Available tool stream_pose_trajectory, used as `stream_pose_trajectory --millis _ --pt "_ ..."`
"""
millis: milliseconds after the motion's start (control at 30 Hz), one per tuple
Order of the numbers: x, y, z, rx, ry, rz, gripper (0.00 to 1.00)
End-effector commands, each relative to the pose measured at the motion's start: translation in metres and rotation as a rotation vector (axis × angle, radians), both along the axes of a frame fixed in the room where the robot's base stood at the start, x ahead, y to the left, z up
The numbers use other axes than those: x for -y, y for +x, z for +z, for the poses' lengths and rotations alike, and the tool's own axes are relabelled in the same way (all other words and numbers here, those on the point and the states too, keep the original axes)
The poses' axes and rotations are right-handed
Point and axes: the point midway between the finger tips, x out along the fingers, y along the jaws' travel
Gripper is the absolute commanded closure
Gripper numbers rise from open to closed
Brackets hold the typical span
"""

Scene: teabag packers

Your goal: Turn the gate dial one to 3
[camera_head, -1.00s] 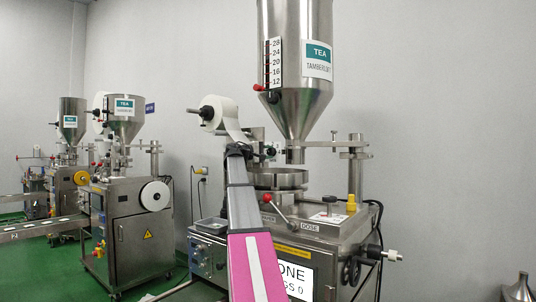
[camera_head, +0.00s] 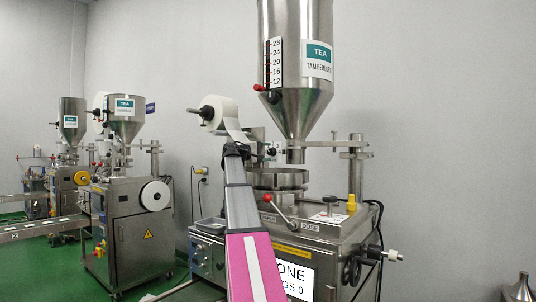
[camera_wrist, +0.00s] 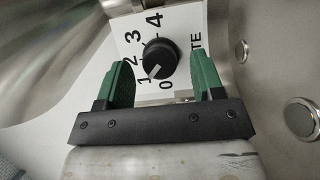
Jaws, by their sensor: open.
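The gate dial (camera_wrist: 160,58) is a round black knob on a white plate printed 0 to 4, seen in the wrist view. Its pale pointer mark faces the lower left, near the 1. The 3 (camera_wrist: 132,37) is at the upper left of the knob. My gripper (camera_wrist: 163,76) has two green fingers, spread apart with one on each side of the knob. Gaps show between the fingers and the knob, and I cannot tell how deep the tips reach. In the head view my arm reaches toward the nearest machine, and the dial cannot be made out there.
The tea hopper (camera_head: 296,50) rises above a round metal pan (camera_head: 278,180). A red-knobbed lever (camera_head: 268,197) and a yellow part (camera_head: 351,203) stand on the machine's top. A paper roll (camera_head: 224,113) is at the left. Metal bolts (camera_wrist: 304,115) lie right of the dial.

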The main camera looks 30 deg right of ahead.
Motion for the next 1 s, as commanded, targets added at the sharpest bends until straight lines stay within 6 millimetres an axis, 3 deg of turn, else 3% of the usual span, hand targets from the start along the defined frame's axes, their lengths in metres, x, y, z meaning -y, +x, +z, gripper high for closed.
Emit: stream_pose_trajectory --millis 300,500,1000 --pt "-0.060 -0.001 -0.001 0.001 0.000 0.003 0.39" --pt "-0.087 0.000 0.000 0.000 0.000 0.002 0.39" --pt "-0.096 0.000 -0.001 0.000 0.001 0.000 0.39"
